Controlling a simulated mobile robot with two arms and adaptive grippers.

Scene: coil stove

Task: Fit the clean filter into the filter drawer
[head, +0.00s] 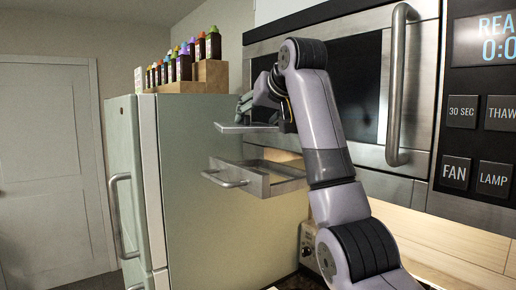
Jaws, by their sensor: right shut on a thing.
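The filter drawer (258,185) is pulled out below the microwave, with a bar handle on its front. It looks like an open tray; part of its inside is hidden by its walls. The clean filter (238,128) is a thin, flat grey plate. It is held roughly level above the drawer, with a visible gap between them. My right gripper (244,112) is shut on the filter from above, at the plate's back side. The fingertips are small and partly hidden. My left gripper is not in view.
The microwave (360,85) with a vertical handle (397,85) is behind and right of my right arm. A pale refrigerator (195,165) stands left of the drawer, with several bottles (184,66) in a wooden rack on top. A white door (45,165) is far left.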

